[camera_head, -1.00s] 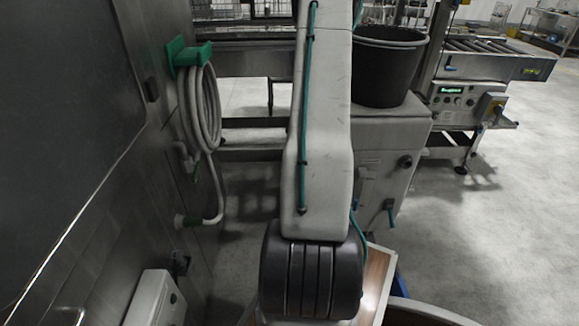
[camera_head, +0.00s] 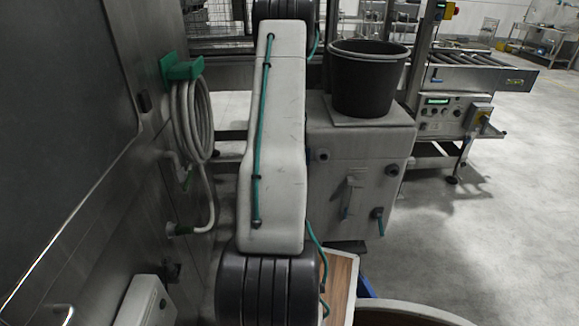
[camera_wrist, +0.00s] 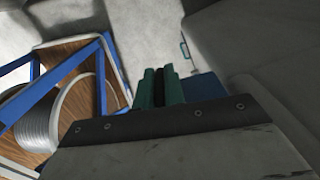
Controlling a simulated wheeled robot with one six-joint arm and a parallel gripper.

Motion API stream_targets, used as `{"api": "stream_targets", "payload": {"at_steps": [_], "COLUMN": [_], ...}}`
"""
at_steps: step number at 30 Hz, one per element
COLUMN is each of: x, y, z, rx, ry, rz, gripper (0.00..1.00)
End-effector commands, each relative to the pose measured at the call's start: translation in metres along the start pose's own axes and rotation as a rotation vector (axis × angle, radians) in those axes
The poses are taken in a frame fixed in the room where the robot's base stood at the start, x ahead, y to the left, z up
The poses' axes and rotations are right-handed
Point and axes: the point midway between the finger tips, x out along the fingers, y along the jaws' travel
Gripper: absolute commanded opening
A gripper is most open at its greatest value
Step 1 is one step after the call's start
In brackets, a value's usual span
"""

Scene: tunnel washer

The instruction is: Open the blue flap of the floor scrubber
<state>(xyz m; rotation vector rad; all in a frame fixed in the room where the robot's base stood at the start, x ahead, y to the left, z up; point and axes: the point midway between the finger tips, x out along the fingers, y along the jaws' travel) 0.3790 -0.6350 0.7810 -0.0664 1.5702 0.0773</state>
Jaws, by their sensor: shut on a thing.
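In the wrist view my gripper (camera_wrist: 160,88) shows as two green fingers with dark pads, close together. The blue flap (camera_wrist: 206,88) is a dark blue panel right beside the right finger. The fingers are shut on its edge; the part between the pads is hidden. The rest of the floor scrubber is hard to make out; grey rounded surfaces (camera_wrist: 265,45) at the right may be its body. In the head view neither the gripper nor the flap shows, as my arm fills the middle.
A wooden board with a blue frame (camera_wrist: 68,68) and a grey coil (camera_wrist: 55,115) lies left of my gripper. In the head view a black bucket (camera_head: 368,80) stands on a grey machine (camera_head: 355,165). A hose (camera_head: 190,135) hangs on the left steel wall. Open floor (camera_head: 490,240) lies right.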

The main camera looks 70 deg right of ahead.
Motion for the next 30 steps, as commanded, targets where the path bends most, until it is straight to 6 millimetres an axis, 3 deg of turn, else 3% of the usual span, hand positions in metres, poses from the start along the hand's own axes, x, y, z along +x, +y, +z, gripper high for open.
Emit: {"api": "stream_targets", "payload": {"at_steps": [6,7,9,20,30], "x": [-0.001,-0.001,-0.001,-0.006,-0.060], "y": [-0.002,-0.002,-0.002,-0.001,-0.001], "z": [-0.001,-0.001,-0.001,0.002,0.001], "rx": [0.000,0.000,0.000,-0.004,-0.002], "ry": [0.000,0.000,0.000,0.000,0.000], "rz": [-0.007,-0.007,-0.007,-0.005,-0.008], "gripper": [0.00,0.14,0.33,0.33,0.33]}}
